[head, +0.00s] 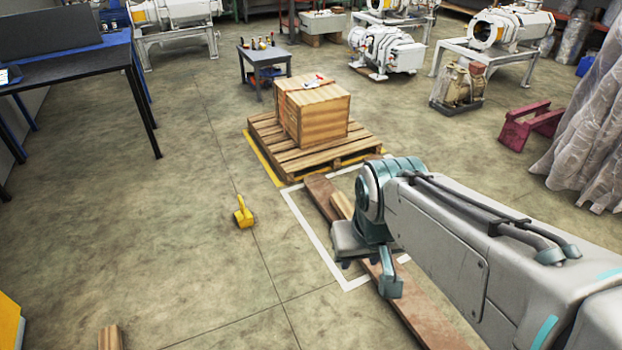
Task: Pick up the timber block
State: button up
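Several lengths of timber lie on the floor by my arm. A reddish-brown plank (322,194) and a paler timber piece (340,203) lie inside a white-outlined floor area, partly hidden by my arm. A longer brown plank (430,312) runs toward the lower right, under my arm. A short timber piece (110,338) shows at the bottom left edge, cut off by the frame. I cannot tell which is the task's timber block. My gripper (372,274) points down over the planks. Whether it touches or holds anything is hidden.
A wooden crate (322,120) stands on a pallet (290,165) beyond the planks. A yellow tool-like object (243,212) stands on the floor to the left. A dark table (70,72) is at the upper left. Open floor lies left of my gripper.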

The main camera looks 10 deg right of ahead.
aim_at(340, 201)
jog(key=u, duration=0.1)
jog(key=i, duration=2.65)
jog(key=z, duration=0.3)
